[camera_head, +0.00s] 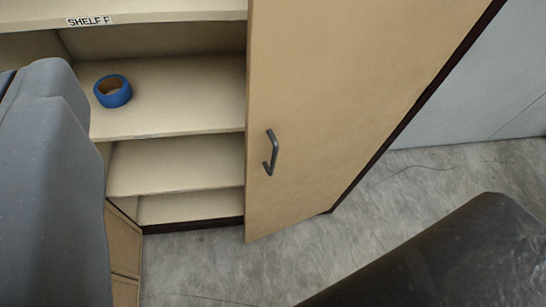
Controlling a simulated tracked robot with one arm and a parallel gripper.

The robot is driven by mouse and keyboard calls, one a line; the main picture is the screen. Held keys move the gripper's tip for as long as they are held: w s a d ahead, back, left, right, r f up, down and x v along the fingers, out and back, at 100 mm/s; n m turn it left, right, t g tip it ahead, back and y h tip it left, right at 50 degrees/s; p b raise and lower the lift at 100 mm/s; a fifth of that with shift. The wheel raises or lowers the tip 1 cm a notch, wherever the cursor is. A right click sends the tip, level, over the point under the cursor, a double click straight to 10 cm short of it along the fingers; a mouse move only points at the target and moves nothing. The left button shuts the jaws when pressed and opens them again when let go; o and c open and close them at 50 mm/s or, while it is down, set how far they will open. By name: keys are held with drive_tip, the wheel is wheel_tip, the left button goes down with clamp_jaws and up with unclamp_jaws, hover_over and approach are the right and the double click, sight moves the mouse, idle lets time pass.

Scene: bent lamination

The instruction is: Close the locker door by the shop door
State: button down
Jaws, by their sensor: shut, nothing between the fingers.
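The tan locker door (330,90) stands open, swung out toward me from its right side. Its dark bar handle (271,153) is near the free left edge. The door's lower free corner hangs over the floor. To its left the locker's shelves (170,165) are exposed. My gripper (20,80) shows as grey, rounded parts at the left edge, partly cut off by the frame. It is shut and holds nothing visible. It appears well left of the handle and apart from the door. I cannot tell which panel is the shop door.
A blue tape roll (113,91) lies on a shelf under a "SHELF F" label (89,21). A tan panel (124,252) stands at lower left. A dark, shiny shape (440,265) fills the lower right. Grey floor (260,270) is clear below the door; a pale wall (470,90) stands right.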

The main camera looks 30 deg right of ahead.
drive_tip(key=shift+s, duration=0.1)
drive_tip(key=shift+d, duration=0.1)
drive_tip(key=w+d+f+m+g, duration=0.1)
drive_tip(key=w+d+f+m, duration=0.3)
drive_tip(key=f+m, duration=0.3)
drive_tip(key=w+d+f+m+g, duration=0.1)
drive_tip(key=w+d+f+m, duration=0.3)
drive_tip(key=f, duration=0.5)
drive_tip(key=w+d+f+m+g, duration=0.2)
drive_tip(key=w+d+f+m, duration=0.2)
drive_tip(key=f+m, duration=0.3)
drive_tip(key=m+g+b, duration=0.1)
drive_tip(key=m+g, duration=0.1)
drive_tip(key=m, duration=1.6)
approach(281, 169)
drive_tip(key=a, duration=0.2)
drive_tip(key=w, duration=0.4)
drive_tip(key=shift+w+a+f, duration=0.15)
drive_tip(key=shift+w+f, duration=0.1)
